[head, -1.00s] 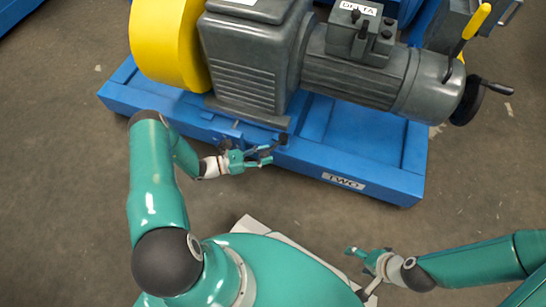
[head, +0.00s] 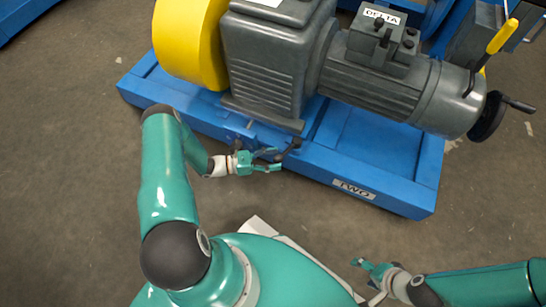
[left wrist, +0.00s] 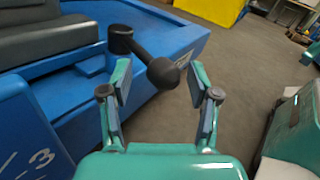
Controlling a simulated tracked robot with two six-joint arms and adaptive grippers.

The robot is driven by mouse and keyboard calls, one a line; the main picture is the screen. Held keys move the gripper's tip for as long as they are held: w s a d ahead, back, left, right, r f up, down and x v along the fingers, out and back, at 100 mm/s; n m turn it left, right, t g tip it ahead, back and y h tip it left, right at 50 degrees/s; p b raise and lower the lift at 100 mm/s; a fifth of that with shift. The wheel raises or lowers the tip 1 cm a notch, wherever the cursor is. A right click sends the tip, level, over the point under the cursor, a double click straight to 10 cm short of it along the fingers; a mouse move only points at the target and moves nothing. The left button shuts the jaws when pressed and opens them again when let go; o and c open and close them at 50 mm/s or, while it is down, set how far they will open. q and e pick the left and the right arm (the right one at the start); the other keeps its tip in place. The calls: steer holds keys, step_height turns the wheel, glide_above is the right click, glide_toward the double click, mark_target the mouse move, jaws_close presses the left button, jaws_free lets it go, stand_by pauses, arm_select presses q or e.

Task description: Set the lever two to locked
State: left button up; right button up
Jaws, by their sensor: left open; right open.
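A black lever (head: 293,146) with a round knob is on the front side of the blue base frame (head: 415,200), which bears a plate reading TWO (head: 354,189). My left gripper (head: 268,160) is open beside this lever. In the left wrist view, the lever's knob (left wrist: 163,73) shows between the spread fingers of the left gripper (left wrist: 160,88), and its arm runs left to a pivot (left wrist: 121,40) on the blue frame. I cannot tell whether a finger touches the knob. My right gripper (head: 364,270) is open and empty above the floor.
A grey motor and gearbox (head: 270,60) with a yellow guard (head: 185,40) stand on the frame. A black handwheel (head: 489,116) sticks out at the right, with a yellow-handled lever (head: 503,36) above it. The floor in front of the frame is clear.

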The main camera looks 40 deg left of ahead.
arm_select(q)
steer(key=v, duration=1.1)
steer(key=shift+c, duration=0.3)
